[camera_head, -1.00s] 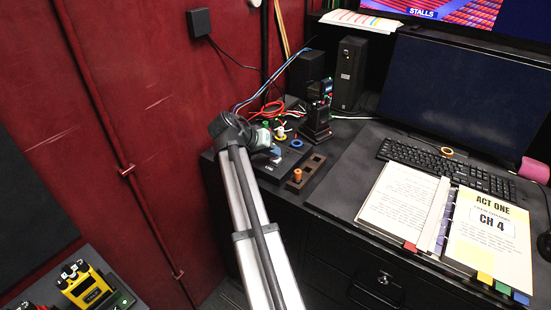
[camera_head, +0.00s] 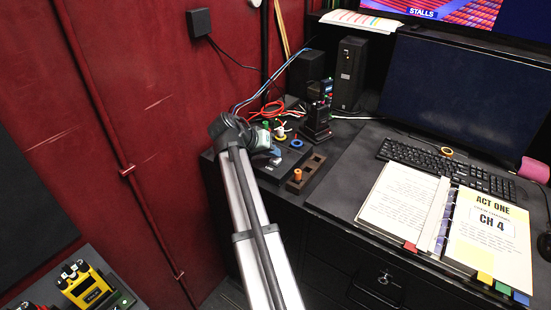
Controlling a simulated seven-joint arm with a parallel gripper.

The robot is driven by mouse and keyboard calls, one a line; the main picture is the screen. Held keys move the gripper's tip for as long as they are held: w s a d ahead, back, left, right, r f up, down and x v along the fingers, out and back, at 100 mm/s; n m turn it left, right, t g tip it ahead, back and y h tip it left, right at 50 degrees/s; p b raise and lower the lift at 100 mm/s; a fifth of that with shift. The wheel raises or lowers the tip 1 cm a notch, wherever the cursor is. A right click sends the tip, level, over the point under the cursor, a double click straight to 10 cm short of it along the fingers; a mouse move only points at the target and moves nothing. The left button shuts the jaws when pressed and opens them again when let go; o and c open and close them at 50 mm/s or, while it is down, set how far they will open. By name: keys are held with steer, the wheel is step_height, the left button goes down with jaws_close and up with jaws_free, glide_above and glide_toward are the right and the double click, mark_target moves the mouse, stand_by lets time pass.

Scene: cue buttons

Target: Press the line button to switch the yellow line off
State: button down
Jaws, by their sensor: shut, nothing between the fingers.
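My arm reaches up to the control area at the left end of the black desk. My gripper (camera_head: 274,151) is at its end, small and shut, low over or against the dark panel there. I cannot tell whether it touches a button. A yellow and white knob-like part (camera_head: 280,132) stands just behind it, and a round blue piece (camera_head: 296,143) lies to its right. The line button cannot be made out; my arm and gripper cover part of the panel. A yellow unit (camera_head: 92,288) with dark knobs sits at the lower left; its small display cannot be read.
A dark block with holes (camera_head: 313,167) and an orange peg (camera_head: 297,175) are right of my gripper. A black upright device (camera_head: 318,122) and cables (camera_head: 265,107) stand behind. An open binder (camera_head: 447,226), keyboard (camera_head: 445,163) and monitor (camera_head: 468,93) fill the right. A red wall (camera_head: 130,110) is left.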

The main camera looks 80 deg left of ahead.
mark_target(273, 160)
steer(key=shift+r, duration=0.8)
steer(key=shift+r, duration=2.5)
